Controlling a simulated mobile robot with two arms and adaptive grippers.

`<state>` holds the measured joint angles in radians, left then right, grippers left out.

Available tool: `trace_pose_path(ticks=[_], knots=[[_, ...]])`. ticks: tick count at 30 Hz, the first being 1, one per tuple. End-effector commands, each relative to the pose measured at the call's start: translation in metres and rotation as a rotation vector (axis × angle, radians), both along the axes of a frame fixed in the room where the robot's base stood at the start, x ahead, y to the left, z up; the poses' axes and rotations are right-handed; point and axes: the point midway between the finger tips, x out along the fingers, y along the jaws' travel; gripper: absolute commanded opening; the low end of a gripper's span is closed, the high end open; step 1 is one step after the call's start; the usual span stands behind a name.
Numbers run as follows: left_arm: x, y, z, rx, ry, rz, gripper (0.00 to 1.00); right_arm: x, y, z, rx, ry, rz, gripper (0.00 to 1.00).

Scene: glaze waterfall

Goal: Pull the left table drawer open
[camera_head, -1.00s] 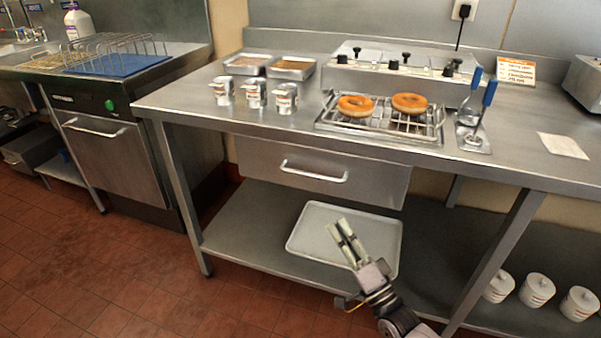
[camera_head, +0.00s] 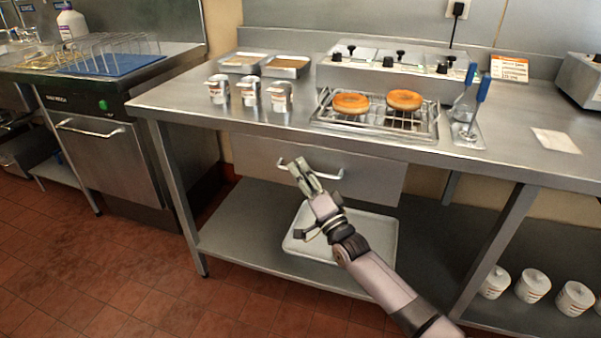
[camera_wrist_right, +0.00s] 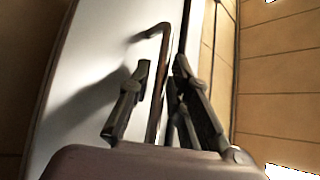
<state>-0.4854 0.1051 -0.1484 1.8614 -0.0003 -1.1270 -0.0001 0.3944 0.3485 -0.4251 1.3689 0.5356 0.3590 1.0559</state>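The drawer (camera_head: 372,182) is a grey metal box front under the left part of the steel table (camera_head: 190,105), and it looks shut. Its bar handle (camera_head: 328,176) shows right of my fingertips in the head view. My right gripper (camera_head: 299,170) is at the left end of the handle. In the right wrist view my right gripper (camera_wrist_right: 158,95) has its fingers apart, with the handle (camera_wrist_right: 156,85) running between them in the picture. I cannot tell whether a finger touches it. The drawer front (camera_wrist_right: 90,70) is the pale panel there. My left gripper is not in view.
A grey tray (camera_head: 383,235) lies on the lower shelf (camera_head: 235,240) under the drawer, behind my right arm. Donuts (camera_head: 350,103) on a rack and several metal cups (camera_head: 248,92) stand on the table. White pots (camera_head: 532,287) stand low at the right.

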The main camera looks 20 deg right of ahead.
Motion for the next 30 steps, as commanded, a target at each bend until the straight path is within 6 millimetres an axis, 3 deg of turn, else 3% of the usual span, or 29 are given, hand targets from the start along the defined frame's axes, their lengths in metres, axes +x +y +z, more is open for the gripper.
trace_pose_path(ticks=[9, 18, 30], knots=[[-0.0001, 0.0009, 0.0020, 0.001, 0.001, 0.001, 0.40, 0.0030, 0.0009, 0.0008, 0.001, 0.001, 0.000, 0.18], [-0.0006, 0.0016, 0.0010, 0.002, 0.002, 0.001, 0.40, 0.0028, 0.0008, 0.0008, 0.001, 0.001, 0.000, 0.00], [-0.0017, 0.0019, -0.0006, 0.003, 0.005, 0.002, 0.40, 0.0028, 0.0005, 0.0003, 0.000, 0.002, -0.001, 0.00]])
